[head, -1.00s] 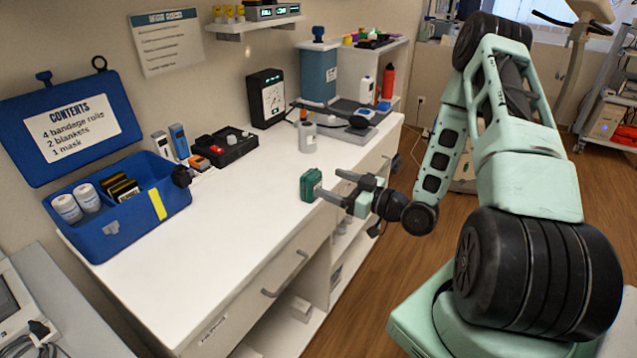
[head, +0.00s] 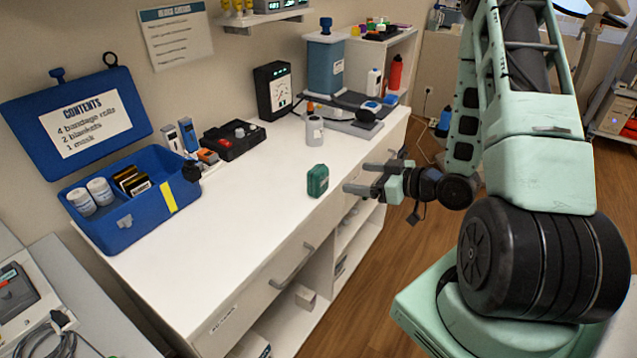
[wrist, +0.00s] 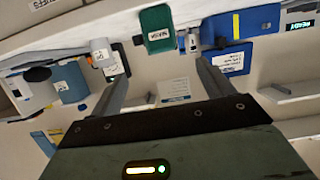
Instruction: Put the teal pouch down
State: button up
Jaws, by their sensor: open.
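The teal pouch (head: 318,181) stands upright on the white counter (head: 245,215), close to its front edge. My gripper (head: 360,178) is open and empty, just right of the pouch, with a gap between the fingertips and the pouch. In the wrist view the pouch (wrist: 157,29) shows a white label reading "MASK", beyond the open fingers (wrist: 160,82).
An open blue kit box (head: 130,200) with white rolls and dark packets sits at the counter's left; its lid card lists contents. A black tray (head: 234,139), a grey-white bottle (head: 315,131) and a scale (head: 350,125) stand behind. The counter around the pouch is clear.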

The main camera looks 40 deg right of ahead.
aim_at(312, 171)
jog(key=b+x, duration=0.3)
jog(key=x, duration=0.6)
jog(key=shift+w+a+f, duration=0.15)
jog(key=shift+w+a, duration=0.05)
jog(key=shift+w, duration=0.2)
jog(key=x, duration=0.1)
jog(key=p+x, duration=0.1)
jog(key=x, duration=0.2)
jog(key=shift+w+a+r, duration=0.15)
jog(key=shift+a+r, duration=0.05)
jog(key=shift+r, duration=0.05)
jog(key=shift+w+a+f, duration=0.1)
jog(key=shift+w+f, duration=0.1)
jog(key=shift+w, duration=0.2)
jog(key=c, duration=1.2)
jog(key=shift+o, duration=0.2)
